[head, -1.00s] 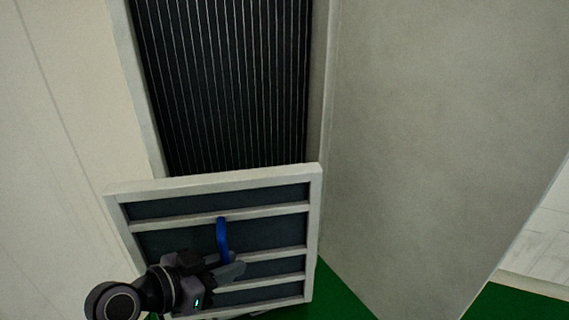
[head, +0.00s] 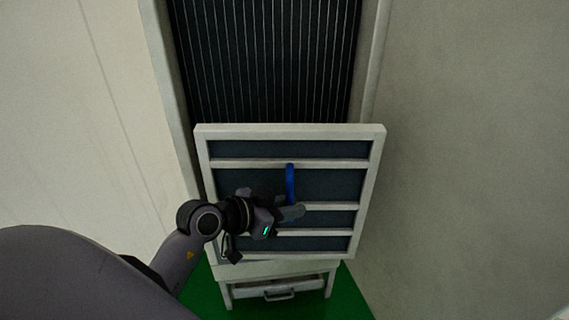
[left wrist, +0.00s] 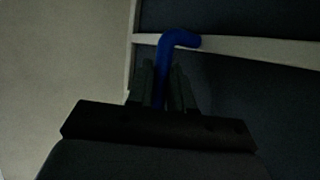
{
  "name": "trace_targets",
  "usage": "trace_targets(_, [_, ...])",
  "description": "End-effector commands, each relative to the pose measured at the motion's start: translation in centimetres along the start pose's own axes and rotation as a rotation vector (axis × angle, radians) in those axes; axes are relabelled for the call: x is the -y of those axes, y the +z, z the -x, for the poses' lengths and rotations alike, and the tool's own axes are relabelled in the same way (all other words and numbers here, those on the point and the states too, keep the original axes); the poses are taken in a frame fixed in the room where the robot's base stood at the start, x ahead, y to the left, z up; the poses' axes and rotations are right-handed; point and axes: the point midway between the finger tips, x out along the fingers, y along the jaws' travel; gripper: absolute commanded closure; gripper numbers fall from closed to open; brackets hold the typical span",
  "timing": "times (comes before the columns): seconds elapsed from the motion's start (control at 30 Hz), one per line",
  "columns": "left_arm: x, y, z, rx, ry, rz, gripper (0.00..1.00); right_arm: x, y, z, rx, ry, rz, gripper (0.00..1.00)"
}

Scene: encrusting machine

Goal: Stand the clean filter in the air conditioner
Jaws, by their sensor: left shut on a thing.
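The filter (head: 290,131) is a panel with a pale frame, pale crossbars and dark mesh, with a blue handle (head: 290,182) on its front. It stands nearly upright in front of the lower part of the air conditioner opening (head: 265,60), whose dark finned inside shows above it. My left gripper (head: 296,211) is shut on the blue handle. In the left wrist view the handle (left wrist: 180,40) rises between the two fingers. Whether the filter's lower edge touches the unit is hard to tell. My right gripper is not in view.
A low pale stand or drawer front with a handle (head: 278,294) is below the filter on the green floor (head: 350,300). A large pale panel (head: 470,150) stands close on the right. A cream wall or panel (head: 80,120) is on the left.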

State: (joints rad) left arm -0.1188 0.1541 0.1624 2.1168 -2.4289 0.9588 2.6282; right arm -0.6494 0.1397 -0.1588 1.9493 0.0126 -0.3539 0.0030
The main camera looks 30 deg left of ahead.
Motion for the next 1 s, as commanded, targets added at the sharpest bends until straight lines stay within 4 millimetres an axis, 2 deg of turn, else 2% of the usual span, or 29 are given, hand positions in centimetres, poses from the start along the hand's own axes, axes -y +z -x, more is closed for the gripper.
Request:
trace_targets(0.03, [1.4, -1.5, -0.1, -0.006, -0.024, -0.001, 1.0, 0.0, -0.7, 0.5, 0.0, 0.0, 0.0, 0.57])
trace_targets(0.1, [3.0, -2.4, -0.6, -0.007, -0.053, 0.009, 1.0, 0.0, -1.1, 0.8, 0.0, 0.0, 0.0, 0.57])
trace_targets(0.3, [6.1, -4.1, -1.1, -0.015, -0.108, 0.029, 1.0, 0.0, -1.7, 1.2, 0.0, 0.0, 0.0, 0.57])
trace_targets(0.57, [7.5, -4.6, -1.6, -0.019, -0.127, 0.036, 1.0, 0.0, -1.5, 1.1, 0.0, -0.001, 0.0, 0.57])
trace_targets(1.0, [11.0, -5.0, -3.3, -0.02, -0.127, 0.034, 1.0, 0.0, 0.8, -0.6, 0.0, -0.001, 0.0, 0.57])
